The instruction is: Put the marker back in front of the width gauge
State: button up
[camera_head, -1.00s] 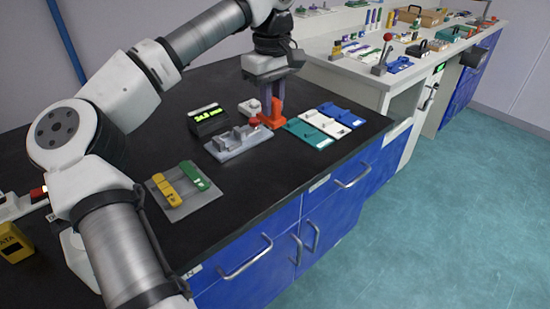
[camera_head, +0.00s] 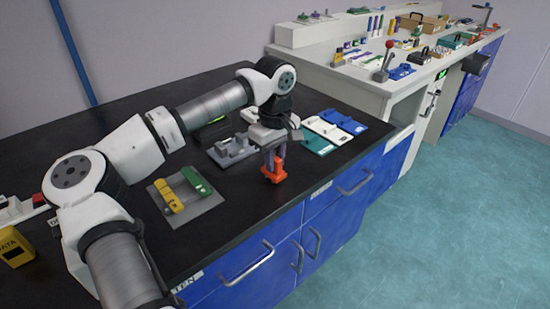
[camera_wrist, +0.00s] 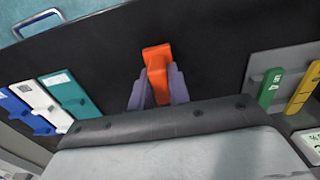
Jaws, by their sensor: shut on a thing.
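The marker, an orange-red block with a wider foot (camera_head: 275,172), is at the black bench's front part in the head view. It also shows in the wrist view (camera_wrist: 157,65), between my two purple fingers. My gripper (camera_head: 274,158) points down and is shut on its upper part. Whether its foot touches the bench is hard to tell. The width gauge, apparently the grey fixture (camera_head: 233,152), lies behind and left of the marker, apart from it. My arm partly covers the gauge and hides most of the dark display (camera_head: 211,121) behind it.
A grey plate with yellow and green strips (camera_head: 185,197) lies to the left. Teal, white and blue plates (camera_head: 327,130) lie to the right behind the gripper. The bench's front edge is close by. Bare black bench (camera_head: 238,205) lies between the strips and the marker.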

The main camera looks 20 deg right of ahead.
jog(key=shift+f, duration=0.1)
jog(key=o, duration=0.8)
notch_tip(320, 180, up, 12)
jog(key=shift+r, duration=0.2)
jog(key=shift+s+f, duration=0.1)
dwell(0.4)
